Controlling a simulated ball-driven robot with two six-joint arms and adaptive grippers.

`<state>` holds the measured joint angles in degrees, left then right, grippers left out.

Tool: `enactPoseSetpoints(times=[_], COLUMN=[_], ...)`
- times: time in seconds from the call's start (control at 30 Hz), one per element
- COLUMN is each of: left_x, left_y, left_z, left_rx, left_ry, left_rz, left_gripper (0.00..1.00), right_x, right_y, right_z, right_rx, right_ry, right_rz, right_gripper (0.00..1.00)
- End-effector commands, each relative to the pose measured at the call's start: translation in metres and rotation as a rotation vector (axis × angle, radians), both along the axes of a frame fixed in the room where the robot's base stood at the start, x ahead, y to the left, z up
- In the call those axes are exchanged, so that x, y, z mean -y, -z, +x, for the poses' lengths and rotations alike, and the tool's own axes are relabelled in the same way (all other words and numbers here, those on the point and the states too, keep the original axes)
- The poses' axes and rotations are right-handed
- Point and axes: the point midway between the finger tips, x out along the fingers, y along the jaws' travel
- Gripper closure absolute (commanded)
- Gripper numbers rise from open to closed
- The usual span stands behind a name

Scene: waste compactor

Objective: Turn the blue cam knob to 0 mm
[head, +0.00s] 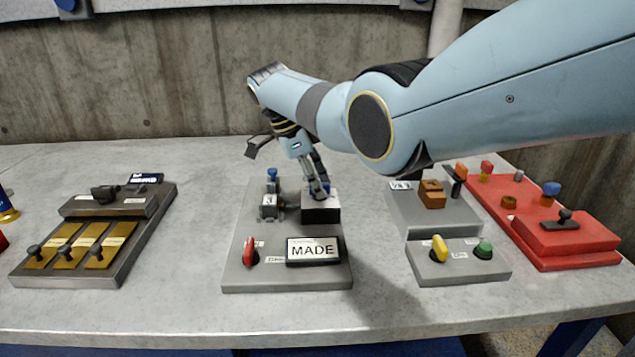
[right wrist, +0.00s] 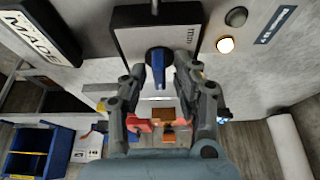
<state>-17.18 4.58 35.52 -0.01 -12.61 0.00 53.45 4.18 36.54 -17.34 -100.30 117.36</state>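The blue cam knob (right wrist: 157,70) shows in the right wrist view, on a round dark base on a white-topped block with a black edge. Its bar runs roughly up and down in that picture. Small print beside it is too blurred to read. My right gripper (right wrist: 159,68) is open, with one finger on each side of the knob and gaps showing. In the head view my right gripper (head: 320,190) points down at the dark block (head: 321,212) on the middle grey panel (head: 263,277), largely covering the knob. My left gripper is not in view.
The middle panel also bears a red lever (head: 250,252), a sign reading MADE (head: 313,250) and a small grey device (head: 270,205). A panel with brass plates (head: 67,246) stands left. A yellow-and-green knob panel (head: 458,271) and a red unit (head: 568,244) stand right.

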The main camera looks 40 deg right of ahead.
Motion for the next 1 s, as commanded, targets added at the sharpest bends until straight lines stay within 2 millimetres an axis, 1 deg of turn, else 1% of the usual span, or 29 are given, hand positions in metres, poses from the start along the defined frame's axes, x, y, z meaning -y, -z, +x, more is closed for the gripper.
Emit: enactPoseSetpoints(times=[0.27, 0.37, 0.47, 0.7, 0.8, 0.9, 1.0], left_x=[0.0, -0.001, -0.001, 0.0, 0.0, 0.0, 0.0], left_y=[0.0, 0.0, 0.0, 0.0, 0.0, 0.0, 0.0], left_z=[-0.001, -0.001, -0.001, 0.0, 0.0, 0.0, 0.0], left_rx=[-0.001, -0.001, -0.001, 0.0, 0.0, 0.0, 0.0], left_ry=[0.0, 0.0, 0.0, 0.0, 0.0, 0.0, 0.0], left_rz=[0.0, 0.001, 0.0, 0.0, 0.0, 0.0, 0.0], left_gripper=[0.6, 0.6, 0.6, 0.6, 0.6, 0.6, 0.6], right_x=[0.0, -0.002, -0.006, -0.024, -0.03, -0.035, -0.038], right_y=[0.0, -0.006, -0.019, -0.069, -0.087, -0.1, -0.108], right_z=[0.0, 0.002, 0.005, 0.016, 0.02, 0.023, 0.024], right_rx=[0.0, 0.0, 0.003, 0.003, 0.002, 0.0, 0.0], right_ry=[-0.001, -0.001, -0.002, -0.002, -0.001, -0.001, -0.001], right_rz=[0.0, 0.0, -0.001, 0.0, 0.0, 0.0, 0.0], right_gripper=[0.64, 0.64, 0.64, 0.64, 0.64, 0.64, 0.64])
